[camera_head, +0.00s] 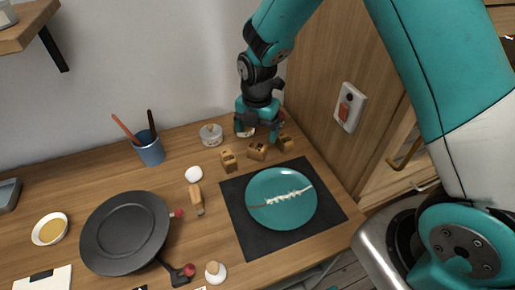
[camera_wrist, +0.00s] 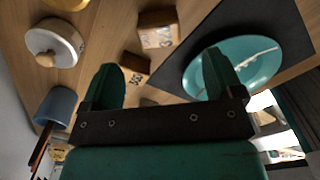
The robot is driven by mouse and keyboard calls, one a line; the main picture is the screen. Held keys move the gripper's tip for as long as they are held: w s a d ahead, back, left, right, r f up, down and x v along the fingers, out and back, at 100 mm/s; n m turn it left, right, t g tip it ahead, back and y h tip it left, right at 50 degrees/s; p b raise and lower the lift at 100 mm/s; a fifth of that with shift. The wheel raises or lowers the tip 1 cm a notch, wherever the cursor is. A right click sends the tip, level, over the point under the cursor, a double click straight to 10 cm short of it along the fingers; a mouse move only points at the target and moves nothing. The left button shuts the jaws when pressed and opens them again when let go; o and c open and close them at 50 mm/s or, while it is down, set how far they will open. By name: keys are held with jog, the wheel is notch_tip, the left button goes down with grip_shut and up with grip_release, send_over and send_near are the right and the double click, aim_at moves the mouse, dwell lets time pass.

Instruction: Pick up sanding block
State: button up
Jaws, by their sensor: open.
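Several small wooden blocks stand in a row behind the black mat in the head view: a left block (camera_head: 229,161), a middle block (camera_head: 257,151) and a right block (camera_head: 285,144). I cannot tell which one is the sanding block. The wrist view shows two blocks with dark lettering, one farther from the fingers (camera_wrist: 157,31) and one nearer (camera_wrist: 134,68) between the finger lines. My gripper (camera_head: 258,131) points down above and behind the row, near the middle and right blocks. Its two fingers (camera_wrist: 164,78) are apart, with nothing held between them.
A teal plate with a white-seamed crack (camera_head: 268,212) lies on the black mat (camera_head: 240,233). A lidded white jar (camera_head: 211,134) and blue cup (camera_head: 150,151) stand left of my gripper. A wooden wall rises right.

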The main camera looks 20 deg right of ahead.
aim_at(257, 146)
jog(key=shift+w+f+p, duration=0.1)
jog(key=shift+f+p, duration=1)
jog(key=shift+f, duration=2.8)
jog(key=c, duration=1.1)
jog(key=shift+r, duration=0.1)
